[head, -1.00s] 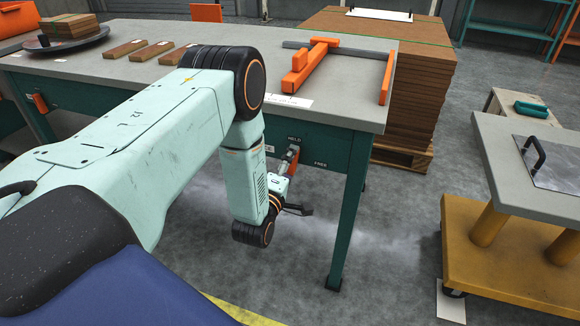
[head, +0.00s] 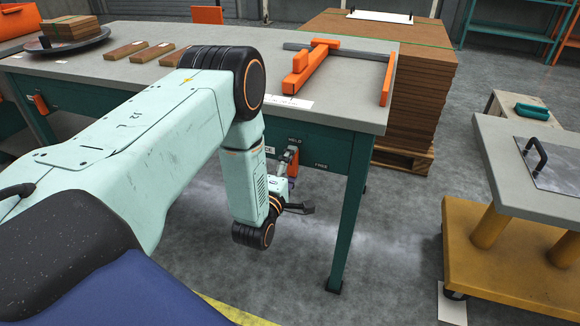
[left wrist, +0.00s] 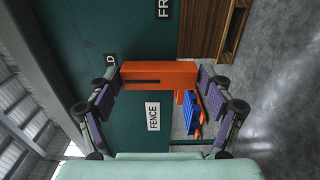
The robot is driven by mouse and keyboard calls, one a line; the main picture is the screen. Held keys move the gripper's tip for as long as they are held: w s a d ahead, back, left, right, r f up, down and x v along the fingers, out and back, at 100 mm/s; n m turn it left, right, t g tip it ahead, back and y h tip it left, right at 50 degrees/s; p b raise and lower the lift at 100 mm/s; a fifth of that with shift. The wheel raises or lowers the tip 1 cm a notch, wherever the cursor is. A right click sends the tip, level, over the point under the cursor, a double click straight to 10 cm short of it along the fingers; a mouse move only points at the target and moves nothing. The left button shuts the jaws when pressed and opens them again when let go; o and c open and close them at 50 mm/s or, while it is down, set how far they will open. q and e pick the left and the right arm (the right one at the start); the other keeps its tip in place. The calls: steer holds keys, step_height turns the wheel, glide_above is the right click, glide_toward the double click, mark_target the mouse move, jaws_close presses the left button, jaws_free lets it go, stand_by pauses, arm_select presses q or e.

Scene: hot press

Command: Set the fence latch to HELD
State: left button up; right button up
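The fence latch is an orange bar (left wrist: 160,74) on the dark green panel under the table edge. In the left wrist view it lies across the picture, its left end beside the partly hidden HELD label (left wrist: 110,59). The FREE label (left wrist: 163,8) is at the top and the FENCE label (left wrist: 153,116) below. My left gripper (left wrist: 160,80) is open, with one finger at each end of the bar. I cannot tell if the fingers touch it. In the head view the latch (head: 294,158) is mostly covered by my left gripper (head: 295,183). My right gripper is not in view.
The worktable (head: 350,105) carries an orange fence (head: 312,68) and wooden pieces (head: 152,53). A teal table leg (head: 350,210) stands right of my gripper. A stack of brown boards (head: 425,90) and a yellow cart (head: 500,250) are farther right. The floor between is clear.

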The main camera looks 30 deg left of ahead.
arm_select(q)
steer(key=o, duration=0.3)
steer(key=shift+a, duration=0.1)
steer(key=v, duration=0.7)
steer(key=shift+s, duration=0.3)
steer(key=x, duration=0.7)
steer(key=shift+w, duration=0.3)
steer(key=shift+m, duration=0.3)
